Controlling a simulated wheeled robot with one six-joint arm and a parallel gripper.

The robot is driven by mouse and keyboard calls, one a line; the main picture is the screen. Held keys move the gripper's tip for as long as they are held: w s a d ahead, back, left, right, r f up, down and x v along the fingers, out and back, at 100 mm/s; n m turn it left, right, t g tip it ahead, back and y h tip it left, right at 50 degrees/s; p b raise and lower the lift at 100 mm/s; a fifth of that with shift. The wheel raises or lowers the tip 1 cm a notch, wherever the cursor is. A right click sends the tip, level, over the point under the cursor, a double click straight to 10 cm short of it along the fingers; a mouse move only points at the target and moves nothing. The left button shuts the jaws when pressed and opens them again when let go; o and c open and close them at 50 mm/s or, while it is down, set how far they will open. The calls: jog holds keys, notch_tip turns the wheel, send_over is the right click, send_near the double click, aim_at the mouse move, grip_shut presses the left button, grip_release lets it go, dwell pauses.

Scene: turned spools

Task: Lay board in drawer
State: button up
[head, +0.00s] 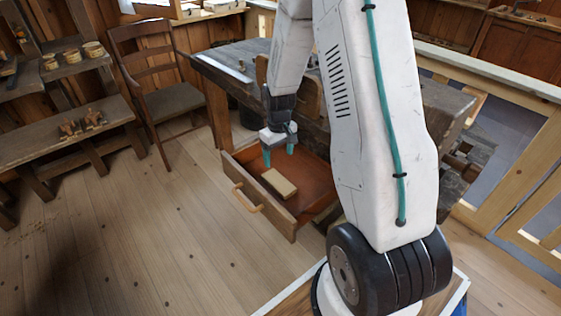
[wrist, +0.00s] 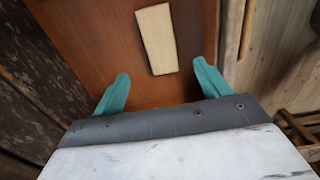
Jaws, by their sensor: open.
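The board (head: 279,184) is a short, pale wooden block. It lies on the reddish-brown floor of the open drawer (head: 271,208), near the drawer's front panel. My gripper (head: 279,158) is over the drawer, with its teal fingers spread and nothing between them. In the wrist view the board (wrist: 157,39) lies flat on the drawer floor (wrist: 95,38), beyond the open fingertips of my gripper (wrist: 160,82) and apart from them. My arm hides part of the drawer's right side in the head view.
The workbench (head: 222,72) stands above the pulled-out drawer. A wooden chair (head: 165,95) is to its left. A low bench (head: 60,138) and shelves with several turned pieces (head: 93,50) are at the far left. The plank floor (head: 150,230) in front is clear.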

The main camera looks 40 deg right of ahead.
jog(key=s+a+r, duration=0.4)
jog(key=a+r, duration=0.1)
jog(key=r, duration=0.5)
jog(key=s+a+r, duration=0.4)
jog(key=r, duration=0.5)
jog(key=s+a+r, duration=0.2)
jog(key=s+r, duration=0.1)
jog(key=s, duration=0.3)
jog(key=s+a+r, duration=0.3)
jog(key=s, duration=0.4)
jog(key=s+a+r+t, duration=0.1)
jog(key=s+a+r, duration=0.1)
jog(key=s, duration=0.4)
jog(key=shift+s+a+r, duration=0.25)
jog(key=shift+a+r, duration=0.05)
jog(key=shift+r, duration=0.6)
